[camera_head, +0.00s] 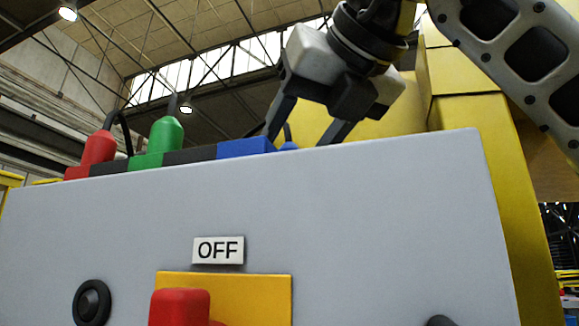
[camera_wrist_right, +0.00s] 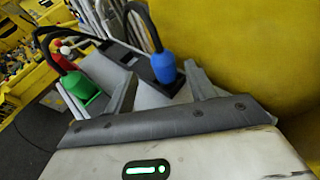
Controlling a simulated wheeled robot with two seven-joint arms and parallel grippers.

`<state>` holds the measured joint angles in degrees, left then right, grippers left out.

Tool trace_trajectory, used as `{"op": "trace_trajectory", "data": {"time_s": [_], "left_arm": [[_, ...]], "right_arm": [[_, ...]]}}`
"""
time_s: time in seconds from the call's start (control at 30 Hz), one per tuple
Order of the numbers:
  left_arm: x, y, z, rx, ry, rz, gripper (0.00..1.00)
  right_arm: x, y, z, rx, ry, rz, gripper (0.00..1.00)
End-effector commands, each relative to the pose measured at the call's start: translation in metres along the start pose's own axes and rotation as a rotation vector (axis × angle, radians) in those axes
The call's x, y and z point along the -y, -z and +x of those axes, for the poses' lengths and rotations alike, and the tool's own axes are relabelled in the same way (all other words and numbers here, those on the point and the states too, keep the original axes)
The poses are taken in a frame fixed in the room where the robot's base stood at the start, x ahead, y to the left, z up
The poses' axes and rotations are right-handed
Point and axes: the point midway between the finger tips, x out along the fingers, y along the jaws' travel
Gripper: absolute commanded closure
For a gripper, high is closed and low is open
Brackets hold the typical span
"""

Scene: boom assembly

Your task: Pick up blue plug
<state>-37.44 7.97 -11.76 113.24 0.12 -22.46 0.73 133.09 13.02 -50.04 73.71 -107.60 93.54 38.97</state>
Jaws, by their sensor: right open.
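The blue plug (camera_wrist_right: 163,68) shows in the right wrist view with a black cable rising from its top. It appears between the two fingers of my right gripper (camera_wrist_right: 160,70), which are spread. In the head view my right gripper (camera_head: 297,140) reaches down behind the top edge of the grey box, fingers apart. Only a small blue piece of the plug (camera_head: 288,146) shows between the fingers, beside a blue block (camera_head: 245,147). I cannot tell whether a finger touches the plug. My left gripper is not in view.
A green plug (camera_head: 166,135) and a red plug (camera_head: 98,148) stand along the top of the grey box (camera_head: 350,215), left of my gripper, with black cables. The box front carries an OFF label (camera_head: 218,250) and a red switch (camera_head: 180,306). Yellow structure (camera_head: 465,110) stands close on the right.

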Motion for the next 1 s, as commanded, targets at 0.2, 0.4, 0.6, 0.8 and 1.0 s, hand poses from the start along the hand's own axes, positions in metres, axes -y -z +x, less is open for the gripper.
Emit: {"op": "trace_trajectory", "data": {"time_s": [0.2, 0.4, 0.6, 0.8, 1.0], "left_arm": [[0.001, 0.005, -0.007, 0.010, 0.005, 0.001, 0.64], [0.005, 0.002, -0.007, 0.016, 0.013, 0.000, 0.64], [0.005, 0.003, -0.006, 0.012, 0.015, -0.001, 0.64], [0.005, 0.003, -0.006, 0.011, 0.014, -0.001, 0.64], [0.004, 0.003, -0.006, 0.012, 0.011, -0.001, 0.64]], "right_arm": [[0.005, -0.003, 0.033, -0.005, -0.001, 0.000, 0.45], [0.005, -0.002, 0.048, -0.002, 0.000, -0.001, 0.45], [0.005, -0.001, 0.048, -0.001, 0.000, 0.000, 0.45], [0.005, -0.002, 0.048, -0.001, 0.000, 0.000, 0.93], [0.005, -0.002, 0.048, 0.000, 0.000, 0.001, 0.93]]}}
